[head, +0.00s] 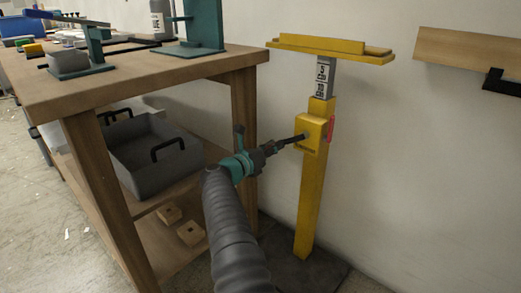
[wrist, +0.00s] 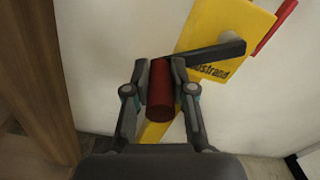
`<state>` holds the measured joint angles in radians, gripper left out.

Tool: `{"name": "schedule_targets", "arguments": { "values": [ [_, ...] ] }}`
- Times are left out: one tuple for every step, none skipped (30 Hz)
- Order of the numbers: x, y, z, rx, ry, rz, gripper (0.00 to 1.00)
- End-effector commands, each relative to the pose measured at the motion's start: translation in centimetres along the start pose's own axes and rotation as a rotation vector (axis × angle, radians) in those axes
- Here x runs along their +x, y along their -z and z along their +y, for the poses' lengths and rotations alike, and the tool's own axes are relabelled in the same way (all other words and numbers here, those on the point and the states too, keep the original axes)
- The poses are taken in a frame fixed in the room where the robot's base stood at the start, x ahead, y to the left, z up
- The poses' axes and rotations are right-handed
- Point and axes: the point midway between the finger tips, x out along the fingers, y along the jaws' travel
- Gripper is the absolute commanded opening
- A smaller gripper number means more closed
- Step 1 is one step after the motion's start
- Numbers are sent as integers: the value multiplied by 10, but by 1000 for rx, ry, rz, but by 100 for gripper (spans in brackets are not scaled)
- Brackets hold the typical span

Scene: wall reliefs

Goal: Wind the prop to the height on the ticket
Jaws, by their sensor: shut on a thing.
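The yellow prop (head: 311,205) stands upright by the wall in the head view, with a flat yellow top (head: 330,48). Its grey inner post (head: 325,75) shows a white scale with 5 cm and 10 cm marks above the yellow sleeve. A yellow box (head: 311,132) on the sleeve carries a dark crank arm (wrist: 215,54). The crank's dark red grip (wrist: 160,100) is between the fingers of my gripper (wrist: 161,68), which is shut on it. My gripper (head: 270,148) is left of the box in the head view. No readable ticket is in view.
A wooden bench (head: 150,83) with tools on top stands close on the left of my arm. A wooden wall board (head: 470,60) is at right. A red piece (head: 331,128) sits on the box's right side.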

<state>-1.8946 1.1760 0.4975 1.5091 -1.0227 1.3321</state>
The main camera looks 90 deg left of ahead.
Motion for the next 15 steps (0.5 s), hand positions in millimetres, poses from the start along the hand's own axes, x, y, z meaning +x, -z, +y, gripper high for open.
{"name": "schedule_targets", "arguments": {
  "values": [
    [1, -1, 0, 4, -5, -3, 0],
    [2, -1, 0, 6, -3, -3, 0],
    [3, -1, -2, 9, -2, -2, 0],
    [3, -1, -2, 10, -1, -2, 0],
    [4, -1, -2, 11, 0, -2, 0],
    [4, -1, -3, 11, 0, -2, 0],
    [4, -1, -3, 11, 0, -2, 0],
    [4, -1, -3, 11, 0, -2, 0],
    [4, -1, -3, 11, 1, -2, 0],
    [4, -1, -4, 11, 1, -2, 0],
    [4, -1, -4, 11, 1, -2, 0],
    [5, -1, -4, 11, 1, -2, 0],
    [5, -1, -4, 11, 1, -2, 0],
    [5, -1, -4, 11, 1, -2, 0],
    [5, -1, -4, 11, 2, -2, 34]
  ]
}}
